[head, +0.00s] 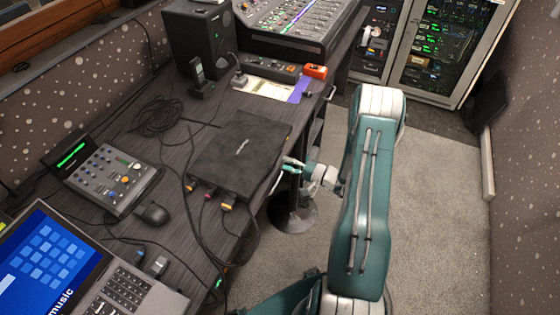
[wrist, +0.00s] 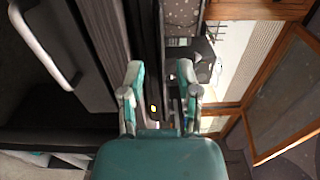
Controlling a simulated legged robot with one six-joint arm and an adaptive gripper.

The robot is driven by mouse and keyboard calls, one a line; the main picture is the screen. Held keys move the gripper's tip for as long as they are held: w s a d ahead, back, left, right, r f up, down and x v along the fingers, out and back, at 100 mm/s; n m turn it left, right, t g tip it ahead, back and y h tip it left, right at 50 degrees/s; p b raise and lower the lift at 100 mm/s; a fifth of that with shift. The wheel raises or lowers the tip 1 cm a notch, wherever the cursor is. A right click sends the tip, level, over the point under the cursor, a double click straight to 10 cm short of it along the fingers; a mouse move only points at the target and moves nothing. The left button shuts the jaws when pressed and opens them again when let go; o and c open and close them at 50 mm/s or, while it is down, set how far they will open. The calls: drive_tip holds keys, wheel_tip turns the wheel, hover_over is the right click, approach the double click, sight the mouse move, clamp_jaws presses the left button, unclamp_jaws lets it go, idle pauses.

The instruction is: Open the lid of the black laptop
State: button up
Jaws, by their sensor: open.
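The black laptop (head: 238,152) lies shut and flat on the dark desk in the head view, its lid down. Several cables run from its near left side. My gripper (head: 289,164) is just off the laptop's right edge, at the desk's front edge. In the wrist view my gripper (wrist: 160,80) is open, its two teal and grey fingers apart with nothing held. A dark narrow edge runs between the fingers there; I cannot tell whether it is the laptop or the desk. Whether a fingertip touches the laptop is not clear.
A small mixer (head: 112,178), a mouse (head: 151,213) and an open laptop (head: 70,265) with a blue screen are to the left. A speaker (head: 200,42), an orange item (head: 316,71) and a fader console (head: 300,25) stand behind. Carpet (head: 440,220) is clear at right.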

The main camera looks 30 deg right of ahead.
sight(279, 162)
drive_tip(key=shift+x, duration=1.55)
drive_tip(key=shift+s, duration=0.1)
clamp_jaws()
